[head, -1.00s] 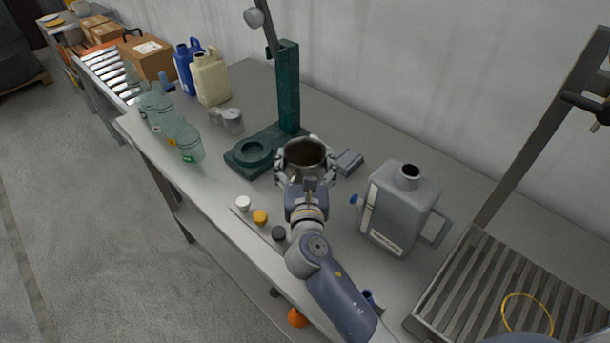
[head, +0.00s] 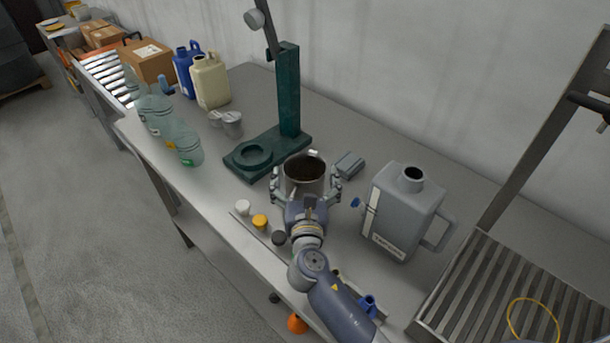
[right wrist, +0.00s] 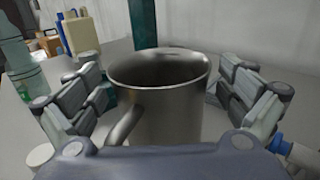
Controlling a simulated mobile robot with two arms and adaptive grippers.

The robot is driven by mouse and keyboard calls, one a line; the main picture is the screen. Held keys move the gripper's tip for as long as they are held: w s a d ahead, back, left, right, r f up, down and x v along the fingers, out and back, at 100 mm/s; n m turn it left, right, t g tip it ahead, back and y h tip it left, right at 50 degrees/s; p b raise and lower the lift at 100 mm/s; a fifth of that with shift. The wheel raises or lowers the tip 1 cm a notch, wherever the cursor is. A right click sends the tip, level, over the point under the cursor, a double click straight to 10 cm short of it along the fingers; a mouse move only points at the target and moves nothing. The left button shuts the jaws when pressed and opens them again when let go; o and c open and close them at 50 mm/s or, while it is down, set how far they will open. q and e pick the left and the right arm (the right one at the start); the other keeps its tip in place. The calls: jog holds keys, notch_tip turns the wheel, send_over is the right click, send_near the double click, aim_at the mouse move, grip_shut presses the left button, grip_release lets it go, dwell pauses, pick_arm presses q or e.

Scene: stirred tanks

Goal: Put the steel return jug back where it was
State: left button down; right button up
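The steel return jug (head: 304,183) is a round metal jug with an open top and dark inside. It appears upright at the bench, in front of the green stand; its base is hidden by my right gripper. In the right wrist view the jug (right wrist: 165,105) is in the middle, its handle towards me. My right gripper (head: 306,188) is open around it, with one finger on each side. Small gaps show between the fingers and the jug wall in the right wrist view. My left gripper is not in view.
The green stand (head: 288,95) with a round recess is just behind. A grey block (head: 349,165) and a large grey canister (head: 400,215) are right. White (head: 242,207), yellow (head: 260,221) and dark caps lie front left. Clear bottles (head: 187,148) stand left. A slatted rack (head: 500,290) is at right.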

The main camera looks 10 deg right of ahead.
jog(key=shift+r, duration=0.15)
jog(key=b+v, duration=0.2)
jog(key=v, duration=1)
jog(key=shift+s, duration=0.15)
